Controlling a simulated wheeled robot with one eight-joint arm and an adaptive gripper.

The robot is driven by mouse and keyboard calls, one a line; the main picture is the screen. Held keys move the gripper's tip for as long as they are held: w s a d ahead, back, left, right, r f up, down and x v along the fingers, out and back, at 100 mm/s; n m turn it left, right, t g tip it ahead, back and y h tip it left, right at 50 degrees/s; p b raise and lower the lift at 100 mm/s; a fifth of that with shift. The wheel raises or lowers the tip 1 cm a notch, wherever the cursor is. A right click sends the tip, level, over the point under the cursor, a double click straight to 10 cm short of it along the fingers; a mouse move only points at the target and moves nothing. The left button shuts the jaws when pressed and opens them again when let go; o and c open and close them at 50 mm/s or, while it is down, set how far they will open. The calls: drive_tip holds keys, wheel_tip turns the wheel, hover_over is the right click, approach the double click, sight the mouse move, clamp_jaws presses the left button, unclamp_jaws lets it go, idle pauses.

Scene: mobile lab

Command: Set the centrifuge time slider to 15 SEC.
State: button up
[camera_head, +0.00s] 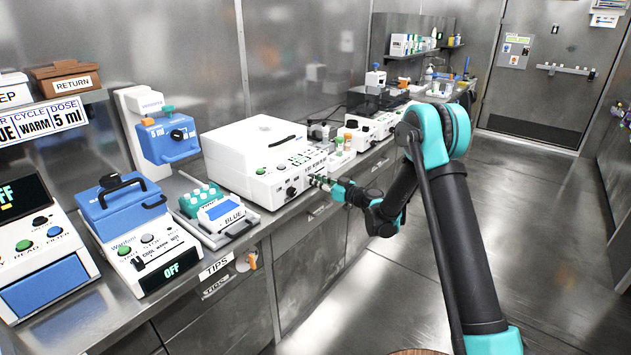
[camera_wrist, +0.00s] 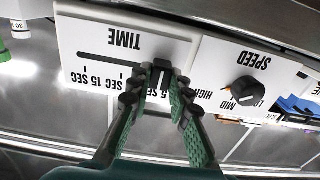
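The white centrifuge (camera_head: 250,150) stands on the bench in the head view. Its front panel fills the wrist view upside down, with the TIME slot (camera_wrist: 110,60) and a black slider knob (camera_wrist: 162,74). The knob is toward the right of the slot in that view. The 15 SEC mark (camera_wrist: 82,78) is farther left, with other labels partly covered by my fingers. My gripper (camera_wrist: 160,90) has its fingertips on either side of the knob, close to it. Whether both touch it cannot be told. In the head view my gripper (camera_head: 322,182) is at the centrifuge's front.
The SPEED knob (camera_wrist: 246,88) is beside the time slot on the same panel. Bottles (camera_head: 351,124) and more equipment stand right of the centrifuge. The floor in front is clear.

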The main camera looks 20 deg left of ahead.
sight(324, 167)
clamp_jaws()
drive_tip(key=w+d, duration=0.1)
drive_tip(key=w, duration=0.2)
drive_tip(key=w+d, duration=0.1)
drive_tip(key=w, duration=0.2)
drive_tip(key=w+d, duration=0.2)
drive_tip(key=w, duration=0.1)
drive_tip(key=shift+w, duration=0.1)
drive_tip(key=o, duration=0.7)
unclamp_jaws()
drive_tip(key=shift+c, duration=0.2)
drive_tip(key=v, duration=1.2)
